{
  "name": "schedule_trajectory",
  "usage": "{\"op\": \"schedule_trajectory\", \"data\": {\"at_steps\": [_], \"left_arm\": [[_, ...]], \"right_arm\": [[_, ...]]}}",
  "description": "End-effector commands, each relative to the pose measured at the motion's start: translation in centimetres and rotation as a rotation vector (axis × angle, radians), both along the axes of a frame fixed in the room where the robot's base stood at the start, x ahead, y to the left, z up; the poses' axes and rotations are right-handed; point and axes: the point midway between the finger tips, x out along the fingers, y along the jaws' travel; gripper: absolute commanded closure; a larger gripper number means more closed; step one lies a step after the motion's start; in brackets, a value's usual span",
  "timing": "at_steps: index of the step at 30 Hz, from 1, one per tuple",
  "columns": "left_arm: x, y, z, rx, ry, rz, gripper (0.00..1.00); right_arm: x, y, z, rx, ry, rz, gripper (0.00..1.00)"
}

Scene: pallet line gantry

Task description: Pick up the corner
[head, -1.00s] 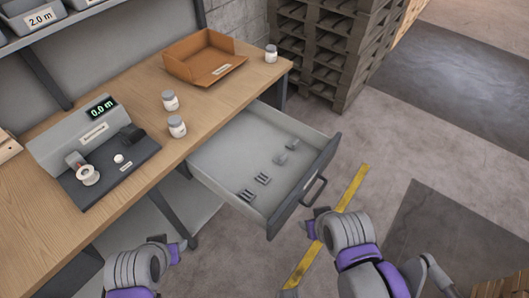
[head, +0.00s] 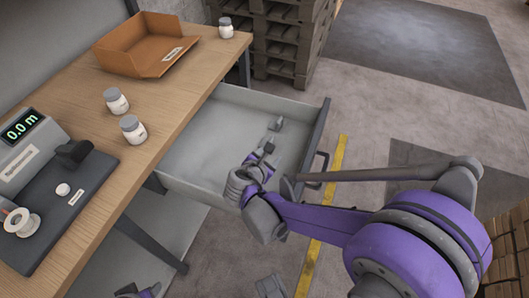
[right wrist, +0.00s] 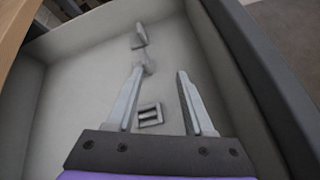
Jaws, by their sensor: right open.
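The open drawer (head: 190,163) holds small grey pieces. One grey corner piece (head: 276,124) lies toward the drawer's far side; it also shows in the right wrist view (right wrist: 140,34). A second grey corner piece (right wrist: 147,63) lies close to my left-hand fingertip in that view. A slotted buckle (right wrist: 150,114) lies on the drawer floor, seen between the fingers. My right gripper (right wrist: 160,72) is open and empty, reaching down into the drawer; in the head view its arm hides part of the drawer. Only a sliver of my left gripper (head: 140,292) shows at the bottom edge.
The wooden bench (head: 170,108) carries an orange-brown bin (head: 125,55), several white jars and a grey measuring device (head: 40,150) reading 0.0 m. The drawer's dark front (head: 316,140) stands close to my right arm. Stacked pallets (head: 285,40) stand behind.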

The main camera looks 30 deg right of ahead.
Motion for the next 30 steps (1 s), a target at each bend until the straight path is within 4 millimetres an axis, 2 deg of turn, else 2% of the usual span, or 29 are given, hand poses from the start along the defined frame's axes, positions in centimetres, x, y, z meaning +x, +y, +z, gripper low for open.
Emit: {"op": "schedule_trajectory", "data": {"at_steps": [1,4,8,18,26,30], "left_arm": [[0.2,0.0,-2.1,0.0,0.007,0.0,0.5],[0.4,0.0,-3.5,0.0,0.012,0.0,0.5],[0.4,0.0,-4.1,0.0,0.014,0.0,0.5],[0.6,0.0,-5.1,0.0,0.017,0.0,0.5],[0.6,0.0,-5.5,0.0,0.018,0.0,0.5],[0.7,0.0,-6.4,0.0,0.021,0.0,0.5]], "right_arm": [[1.6,0.3,-2.4,-0.098,0.045,0.06,0.47],[3.3,0.6,-3.8,-0.254,0.112,0.144,0.47],[4.4,0.6,-4.5,-0.354,0.156,0.191,0.47],[7.3,-2.8,-6.1,-0.367,0.162,0.193,0.47],[8.2,-3.9,-6.9,-0.365,0.161,0.194,0.47],[9.4,-5.3,-8.1,-0.365,0.162,0.193,0.47]]}}
